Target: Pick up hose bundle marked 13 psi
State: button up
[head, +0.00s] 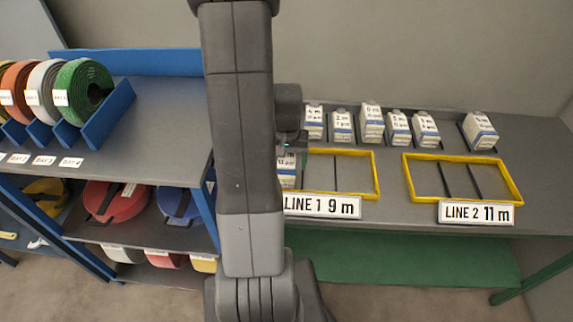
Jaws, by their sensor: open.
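I cannot read "13 psi" on anything in the head view. Rolled hoses stand in blue dividers on the left shelf: a green one (96,74), a white one (38,82) and an orange one (14,84). Their small tags are too small to read. A red round bundle (113,205) and a blue one (176,205) sit on the shelf below. My gripper (291,142) is partly hidden behind my arm, over the left end of the Line 1 tray (376,176). It is open. A white labelled carton (287,176) stands in that tray, just below my gripper.
Several white cartons, such as one (371,120) marked in metres, stand along the back of the grey bench (545,150). The yellow Line 2 tray (516,188) looks empty. My arm hides the gap between shelf and bench.

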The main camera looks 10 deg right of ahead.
jog(key=shift+f, duration=0.4)
jog(key=c, duration=1.3)
jog(key=shift+c, duration=0.2)
jog(key=shift+r, duration=0.15)
